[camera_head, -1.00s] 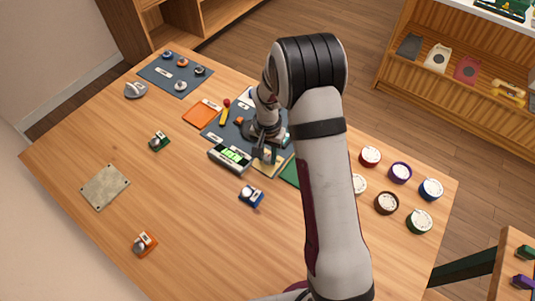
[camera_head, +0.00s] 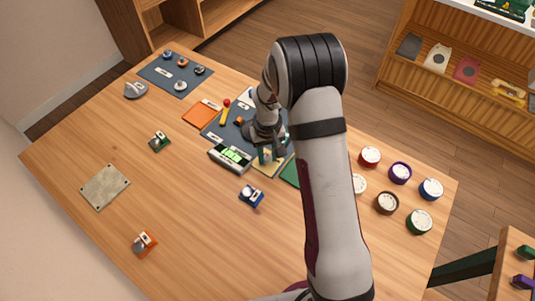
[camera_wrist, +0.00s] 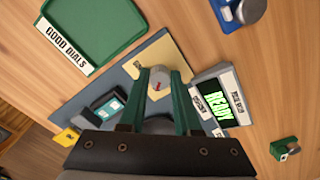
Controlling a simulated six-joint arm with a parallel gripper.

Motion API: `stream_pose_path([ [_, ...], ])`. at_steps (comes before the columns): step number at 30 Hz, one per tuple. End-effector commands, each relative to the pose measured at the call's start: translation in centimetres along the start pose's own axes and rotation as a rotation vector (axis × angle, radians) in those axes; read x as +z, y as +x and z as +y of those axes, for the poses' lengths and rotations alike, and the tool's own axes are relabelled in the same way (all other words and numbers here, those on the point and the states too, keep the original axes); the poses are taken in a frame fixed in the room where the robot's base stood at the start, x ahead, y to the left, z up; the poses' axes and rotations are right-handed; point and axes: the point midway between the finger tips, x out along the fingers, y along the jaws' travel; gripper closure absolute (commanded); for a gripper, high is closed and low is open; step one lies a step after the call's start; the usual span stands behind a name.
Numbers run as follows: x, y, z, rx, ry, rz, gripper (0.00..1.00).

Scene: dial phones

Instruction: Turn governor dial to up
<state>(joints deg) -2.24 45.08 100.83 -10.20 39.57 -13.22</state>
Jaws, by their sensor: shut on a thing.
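In the wrist view, a small pale knob (camera_wrist: 159,79) with a red mark stands on a cream plate (camera_wrist: 146,60). I take it for the governor dial, but no readable label confirms this. The two green fingers of my gripper (camera_wrist: 160,77) are closed on the knob from both sides. The red mark shows on the side facing the camera; the knob's exact setting is too small to tell. In the head view, my gripper (camera_head: 268,157) is down over the same cream plate (camera_head: 268,170), and my arm hides much of that area.
A green tray labelled GOOD DIALS (camera_wrist: 95,28) lies at upper left. A blue piece (camera_head: 251,196) and several round dials (camera_head: 387,203) are on the table.

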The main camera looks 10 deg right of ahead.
Motion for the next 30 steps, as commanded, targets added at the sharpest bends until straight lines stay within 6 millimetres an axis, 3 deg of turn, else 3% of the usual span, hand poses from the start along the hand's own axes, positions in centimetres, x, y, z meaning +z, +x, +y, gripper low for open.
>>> stream_pose_path([
  [9,0.0,-0.04,0.0,0.0,-0.111,0.0,1.0],
  [25,-0.01,-0.04,-0.01,0.0,-0.133,0.0,1.0],
  [26,0.0,-0.04,-0.01,0.0,-0.133,0.0,0.65],
  [30,0.0,-0.03,0.0,0.0,-0.133,0.0,0.4],
])
